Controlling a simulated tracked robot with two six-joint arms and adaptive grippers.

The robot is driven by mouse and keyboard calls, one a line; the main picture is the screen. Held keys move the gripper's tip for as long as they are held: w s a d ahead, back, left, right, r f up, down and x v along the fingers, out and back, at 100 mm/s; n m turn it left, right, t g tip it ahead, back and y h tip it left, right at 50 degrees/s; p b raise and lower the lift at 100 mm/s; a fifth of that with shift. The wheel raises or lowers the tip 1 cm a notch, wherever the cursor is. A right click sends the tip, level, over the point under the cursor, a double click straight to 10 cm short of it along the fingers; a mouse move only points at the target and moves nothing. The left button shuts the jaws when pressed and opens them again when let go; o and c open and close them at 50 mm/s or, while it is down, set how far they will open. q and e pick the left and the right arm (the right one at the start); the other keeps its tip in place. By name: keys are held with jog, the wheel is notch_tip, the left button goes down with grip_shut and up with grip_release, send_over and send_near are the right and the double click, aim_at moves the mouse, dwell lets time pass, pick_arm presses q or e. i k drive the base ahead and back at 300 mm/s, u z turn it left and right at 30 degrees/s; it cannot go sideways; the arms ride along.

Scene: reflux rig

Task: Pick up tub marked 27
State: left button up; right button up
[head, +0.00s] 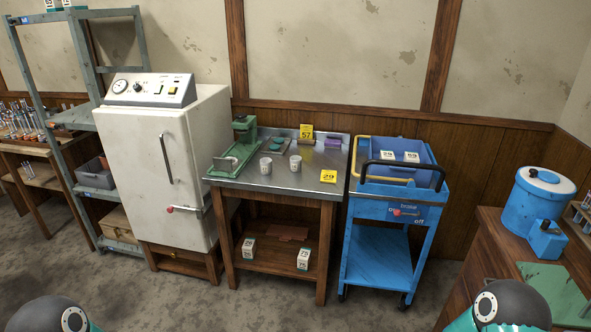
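Two small white tubs stand upright on the metal-topped table (255,184): a left tub (266,166) and a right tub (295,164). Each carries small dark marks that I cannot read, so I cannot tell which one, if either, is 27. Neither of my grippers is in view; only rounded dark and teal parts of my arms show at the bottom left and bottom right corners.
A green stand (243,133), a yellow 57 sign (306,132) and a yellow tag (328,177) share the tabletop. White boxes (303,260) sit on its lower shelf. A white cabinet (150,150) stands left, a blue cart (380,255) right. Floor in front is clear.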

aim_at(265, 164)
jog(key=z, duration=0.65)
jog(key=i, duration=2.4)
jog(key=u, duration=2.3)
